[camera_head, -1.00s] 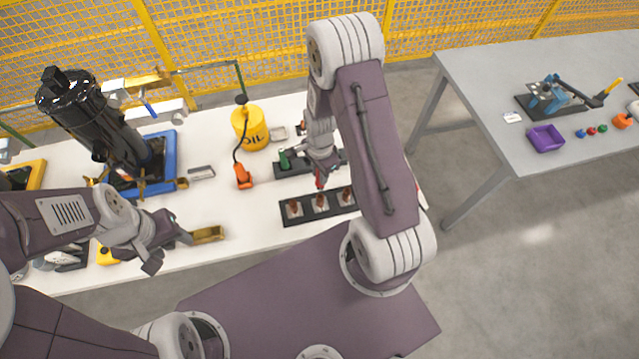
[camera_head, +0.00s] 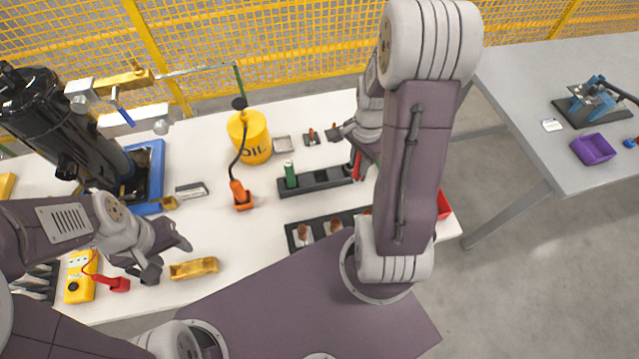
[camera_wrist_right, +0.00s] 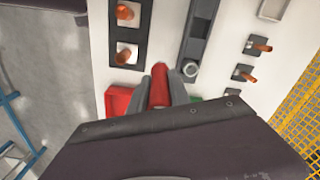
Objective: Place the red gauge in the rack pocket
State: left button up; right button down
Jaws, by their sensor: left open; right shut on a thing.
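The red gauge (camera_head: 356,164) is held in my right gripper (camera_head: 358,158), above the right end of the black rack (camera_head: 322,183). In the right wrist view, the red gauge (camera_wrist_right: 160,84) sits between the two fingers of my right gripper (camera_wrist_right: 161,92). The rack (camera_wrist_right: 197,42) lies just beyond, with a round silver part (camera_wrist_right: 190,68) near its close end. A green gauge (camera_head: 290,174) stands upright at the rack's left end. I cannot tell whether the red gauge touches the rack. My left gripper (camera_head: 170,258) is open and empty above the table's front left.
A black tray with copper-coloured parts (camera_head: 290,236) lies in front of the rack. A yellow oil can (camera_head: 250,138) and an orange tool (camera_head: 240,194) stand to the left. A red bin (camera_head: 444,206) is at the table's right edge. A brass block (camera_head: 194,268) lies near my left gripper.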

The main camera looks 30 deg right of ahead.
jog(key=shift+w+a+f+p, duration=0.1)
jog(key=shift+w+a+f, duration=0.95)
jog(key=shift+w+f, duration=0.75)
jog(key=shift+w+a+f+p, duration=0.15)
jog(key=shift+w+a+f, duration=0.9)
jog(key=shift+w+f, duration=0.7)
jog(key=shift+w+a+f+p, duration=0.1)
jog(key=shift+w+a+f, duration=0.95)
jog(key=shift+w+f, duration=0.7)
jog(key=shift+s+f, duration=0.2)
jog(key=shift+s, duration=0.1)
jog(key=shift+f, duration=0.1)
jog(key=shift+f, duration=0.15)
jog(key=c, duration=1.2)
grip_release()
